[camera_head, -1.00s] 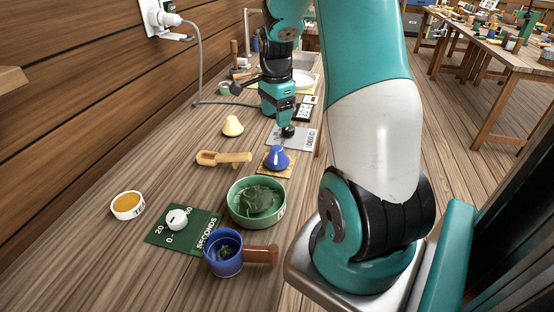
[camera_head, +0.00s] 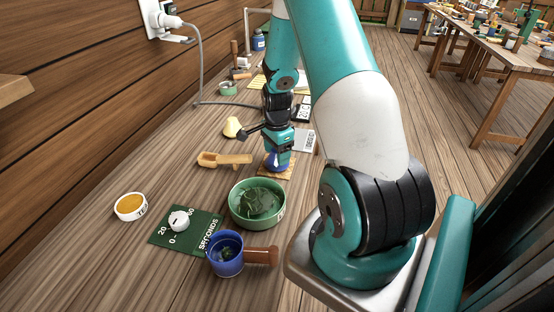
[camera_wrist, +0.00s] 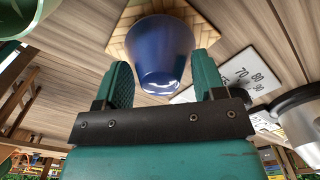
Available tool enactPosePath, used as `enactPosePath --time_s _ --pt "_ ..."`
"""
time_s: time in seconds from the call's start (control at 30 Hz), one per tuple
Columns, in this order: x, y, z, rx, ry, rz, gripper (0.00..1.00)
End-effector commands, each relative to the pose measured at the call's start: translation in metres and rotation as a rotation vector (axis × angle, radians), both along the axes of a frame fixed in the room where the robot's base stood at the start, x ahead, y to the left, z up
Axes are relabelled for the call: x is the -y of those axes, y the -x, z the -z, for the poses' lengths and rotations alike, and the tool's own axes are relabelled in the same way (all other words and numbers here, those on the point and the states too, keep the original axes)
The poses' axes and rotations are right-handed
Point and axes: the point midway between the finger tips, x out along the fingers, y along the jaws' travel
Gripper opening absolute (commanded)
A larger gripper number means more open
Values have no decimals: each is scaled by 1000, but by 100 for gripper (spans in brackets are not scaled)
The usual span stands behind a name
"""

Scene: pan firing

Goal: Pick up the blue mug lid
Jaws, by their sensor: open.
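The blue mug lid (camera_head: 277,162) sits on a small woven mat (camera_head: 270,174) on the bench, beyond the green bowl. My gripper (camera_head: 279,155) is right over the lid and hides its upper part in the head view. In the wrist view the lid (camera_wrist: 160,55) stands between and just ahead of the two open fingers of my gripper (camera_wrist: 163,80). I cannot tell whether the fingers touch it. The blue mug (camera_head: 225,255) with a wooden handle stands at the front, with some green leaves inside.
A green timer board (camera_head: 172,240) and a dish of orange stuff (camera_head: 130,206) are front left.

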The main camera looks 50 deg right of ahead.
Motion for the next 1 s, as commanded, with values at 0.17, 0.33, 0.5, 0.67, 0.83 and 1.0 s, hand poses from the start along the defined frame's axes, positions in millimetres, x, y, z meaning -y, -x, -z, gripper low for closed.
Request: enactPosePath --time_s 0.17,0.33,0.5,0.67,0.83,1.0 --pt "0 0 0 0 0 0 48" --pt "0 0 0 0 0 0 11" --pt "0 0 0 0 0 0 10" --pt "0 0 -3 1 0 0 10" --pt "1 -1 -18 3 2 0 10" --pt "1 -2 -57 7 6 0 10"
